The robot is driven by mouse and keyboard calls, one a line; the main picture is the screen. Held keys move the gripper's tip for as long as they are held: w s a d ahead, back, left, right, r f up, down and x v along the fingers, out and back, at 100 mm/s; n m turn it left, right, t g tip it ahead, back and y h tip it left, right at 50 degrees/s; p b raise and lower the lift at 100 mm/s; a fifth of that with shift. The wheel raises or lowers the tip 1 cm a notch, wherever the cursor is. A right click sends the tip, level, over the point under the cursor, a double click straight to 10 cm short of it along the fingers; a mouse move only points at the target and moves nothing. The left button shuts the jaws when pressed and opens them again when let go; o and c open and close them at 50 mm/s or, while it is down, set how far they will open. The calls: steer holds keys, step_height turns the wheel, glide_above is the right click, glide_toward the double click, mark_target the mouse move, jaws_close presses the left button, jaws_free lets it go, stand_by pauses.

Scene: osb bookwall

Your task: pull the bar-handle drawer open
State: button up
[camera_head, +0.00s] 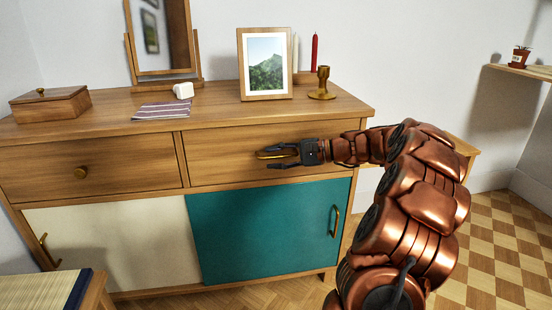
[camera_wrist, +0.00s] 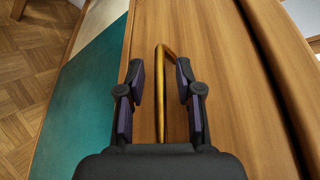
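The bar-handle drawer (camera_head: 235,172) is the right-hand drawer of a wooden sideboard, and its front looks flush with the sideboard. Its brass bar handle (camera_head: 264,154) shows at the tip of my gripper (camera_head: 280,157). In the wrist view the handle (camera_wrist: 167,105) runs lengthwise between the two fingers of my gripper (camera_wrist: 160,68). The fingers are apart, one on each side of the handle. Part of the handle is hidden by the gripper in the head view.
The left drawer (camera_head: 95,172) has a round knob. Below are a cream door (camera_head: 115,245) and a teal door (camera_head: 265,228). A picture frame (camera_head: 239,80), a brass candlestick (camera_head: 322,84) and a wooden box (camera_head: 50,106) stand on top. Open floor (camera_head: 490,235) lies at right.

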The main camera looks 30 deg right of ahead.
jaws_close()
stand_by(0.5)
